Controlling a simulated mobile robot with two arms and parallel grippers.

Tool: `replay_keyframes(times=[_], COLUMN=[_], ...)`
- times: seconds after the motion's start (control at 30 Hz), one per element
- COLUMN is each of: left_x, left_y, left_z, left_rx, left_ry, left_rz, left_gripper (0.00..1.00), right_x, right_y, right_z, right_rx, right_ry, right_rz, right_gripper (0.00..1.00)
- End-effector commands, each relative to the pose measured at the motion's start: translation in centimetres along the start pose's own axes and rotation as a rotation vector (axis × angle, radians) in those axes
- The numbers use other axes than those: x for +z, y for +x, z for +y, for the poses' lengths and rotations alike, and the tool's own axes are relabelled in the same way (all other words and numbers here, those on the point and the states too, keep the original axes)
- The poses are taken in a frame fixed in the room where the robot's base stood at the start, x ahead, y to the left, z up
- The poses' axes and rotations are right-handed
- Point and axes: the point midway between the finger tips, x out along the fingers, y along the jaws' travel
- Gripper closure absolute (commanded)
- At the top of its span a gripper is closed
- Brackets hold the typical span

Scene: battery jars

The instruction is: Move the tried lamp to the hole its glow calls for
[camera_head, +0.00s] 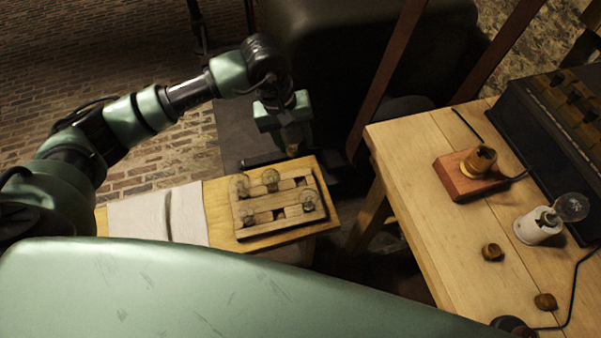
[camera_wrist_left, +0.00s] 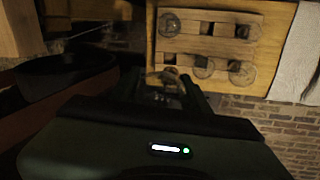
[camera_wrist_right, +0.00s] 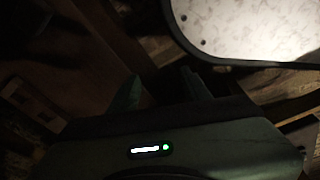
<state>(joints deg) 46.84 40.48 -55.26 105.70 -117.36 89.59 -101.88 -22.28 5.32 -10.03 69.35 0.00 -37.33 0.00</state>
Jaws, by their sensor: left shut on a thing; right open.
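My left gripper (camera_head: 290,128) is shut on a small lamp and points down just behind the far edge of the wooden lamp board (camera_head: 262,229). The lamp (camera_wrist_left: 169,73) shows in the left wrist view as a small pale-brown shape between the fingers; it is mostly hidden and I see no glow. The board also shows in the left wrist view (camera_wrist_left: 222,48). It has square dark holes in two rows, and several clear bulbs stand on it, one at its far left corner (camera_head: 238,186). My right gripper (camera_wrist_right: 162,90) is open and empty in the right wrist view; it is not in the head view.
The board lies on a small wooden table beside a white cloth (camera_head: 140,216). Across a gap, the right bench (camera_head: 420,180) carries a brass socket on a wooden block (camera_head: 460,183), a white holder (camera_head: 537,228) with a glass bulb, small brown knobs (camera_head: 492,252) and a dark box (camera_head: 540,130).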

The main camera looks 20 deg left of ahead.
Motion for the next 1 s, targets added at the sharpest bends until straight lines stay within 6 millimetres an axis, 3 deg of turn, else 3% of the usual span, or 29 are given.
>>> replay_keyframes(times=[0.03, 0.1, 0.2, 0.3, 0.67, 1.0], left_x=[-0.5, -1.1, -1.9, -2.3, -2.5, -2.5], left_y=[4.3, 7.2, 10.2, 11.9, 13.7, 16.0], left_z=[-0.3, -0.3, -0.4, -0.4, -0.5, -1.0], left_rx=[-0.001, 0.0, 0.0, 0.002, 0.002, 0.002], left_ry=[-0.03, -0.067, -0.107, -0.132, -0.146, -0.146], left_rz=[0.003, 0.011, 0.021, 0.028, 0.029, 0.03], left_gripper=[1.0, 1.0, 1.0, 1.0, 1.0, 1.0], right_x=[-0.5, -1.4, -2.3, -2.8, -4.5, -6.8], right_y=[2.4, 2.9, 3.4, 3.4, 1.9, -1.2], right_z=[0.0, 0.1, 0.1, 0.1, 0.2, 0.4], right_rx=[0.001, 0.002, 0.003, 0.003, 0.005, 0.007], right_ry=[0.001, 0.003, 0.005, 0.006, 0.009, 0.013], right_rz=[0.01, 0.017, 0.023, 0.026, 0.04, 0.06], right_gripper=[0.52, 0.52, 0.52, 0.52, 0.52, 0.52])
